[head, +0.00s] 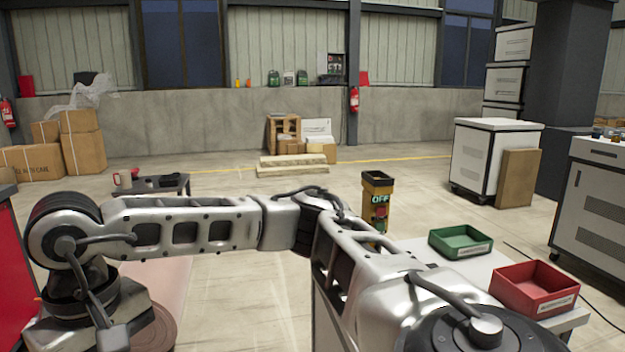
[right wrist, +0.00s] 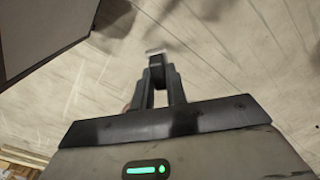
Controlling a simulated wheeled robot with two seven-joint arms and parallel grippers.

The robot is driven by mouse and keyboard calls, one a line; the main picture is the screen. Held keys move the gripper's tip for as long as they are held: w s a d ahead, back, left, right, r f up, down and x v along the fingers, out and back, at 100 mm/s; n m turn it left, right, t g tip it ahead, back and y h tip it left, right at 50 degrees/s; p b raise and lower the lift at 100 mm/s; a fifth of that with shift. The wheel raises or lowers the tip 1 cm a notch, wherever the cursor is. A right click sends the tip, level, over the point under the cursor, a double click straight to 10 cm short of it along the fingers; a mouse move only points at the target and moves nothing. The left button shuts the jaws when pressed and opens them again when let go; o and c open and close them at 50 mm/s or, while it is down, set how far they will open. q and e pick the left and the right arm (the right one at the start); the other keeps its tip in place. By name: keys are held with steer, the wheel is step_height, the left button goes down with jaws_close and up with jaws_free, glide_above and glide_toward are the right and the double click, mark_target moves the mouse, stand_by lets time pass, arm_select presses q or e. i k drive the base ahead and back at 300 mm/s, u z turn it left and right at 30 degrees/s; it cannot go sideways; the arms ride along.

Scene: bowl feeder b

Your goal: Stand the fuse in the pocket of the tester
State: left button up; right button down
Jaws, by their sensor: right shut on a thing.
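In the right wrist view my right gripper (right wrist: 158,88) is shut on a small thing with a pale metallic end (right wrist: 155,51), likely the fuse. The pale end sticks out past the fingertips; the rest is dark or hidden between the fingers. Bare floor shows behind it. In the head view the likely tester (head: 367,216) is a yellow and black upright box with a lit OFF display and a red button. A dark opening shows at its top. My arm partly covers its lower part. Neither gripper shows in the head view.
A green tray (head: 440,248) and a red tray (head: 516,297) stand to the right of the tester on a pale table (head: 481,265). My arm links cross the front of the head view. A dark panel edge (right wrist: 45,35) shows at upper left in the wrist view.

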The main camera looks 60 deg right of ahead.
mark_target(378, 181)
steer(key=i, duration=1.3)
steer(key=z, duration=2.25)
